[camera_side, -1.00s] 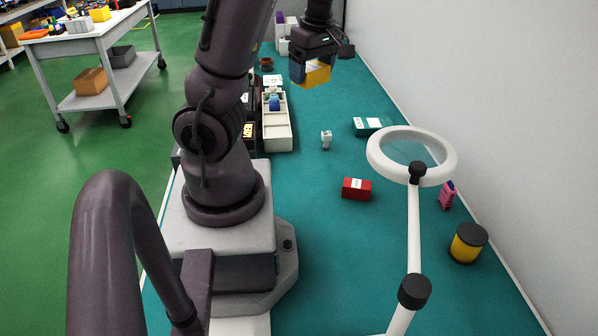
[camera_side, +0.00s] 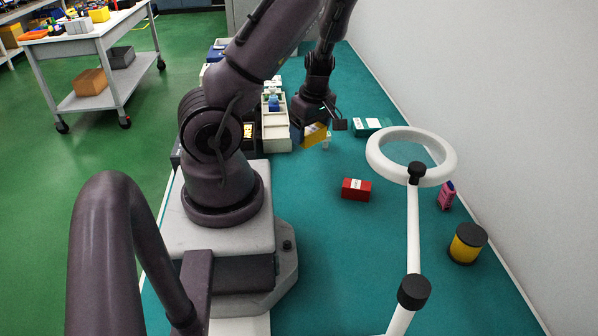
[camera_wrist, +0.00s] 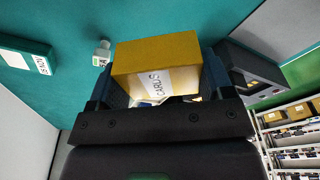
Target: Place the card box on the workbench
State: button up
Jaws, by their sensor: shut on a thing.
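The card box is a yellow box (camera_wrist: 160,58) with a white label reading "CARDS" in the wrist view. My gripper (camera_wrist: 165,95) is shut on it, with a finger on each side. In the side view the yellow box (camera_side: 314,134) hangs tilted below my gripper (camera_side: 313,122), over the teal workbench (camera_side: 300,220). I cannot tell exactly how far it is above the surface.
A small white item (camera_side: 327,142) stands right beside the held box, partly hidden. A green and white box (camera_side: 366,125), red box (camera_side: 356,189), magnifier lamp (camera_side: 450,165), pink item (camera_side: 447,195) and yellow-black canister (camera_side: 467,243) are on the bench. Cream bins (camera_side: 283,131) stand left.

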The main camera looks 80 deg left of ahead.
aim_at(313, 129)
notch_tip(313, 129, down, 10)
jog(key=shift+r, duration=0.2)
dwell(0.4)
jog(key=shift+f, duration=0.2)
jog(key=o, duration=0.9)
jog(key=r, duration=0.8)
jog(key=w+d+r, duration=0.1)
jog(key=r, duration=0.3)
jog(key=shift+d, duration=0.1)
jog(key=shift+s+r, duration=0.1)
jog(key=shift+r, duration=0.4)
jog(key=shift+c, duration=1.4)
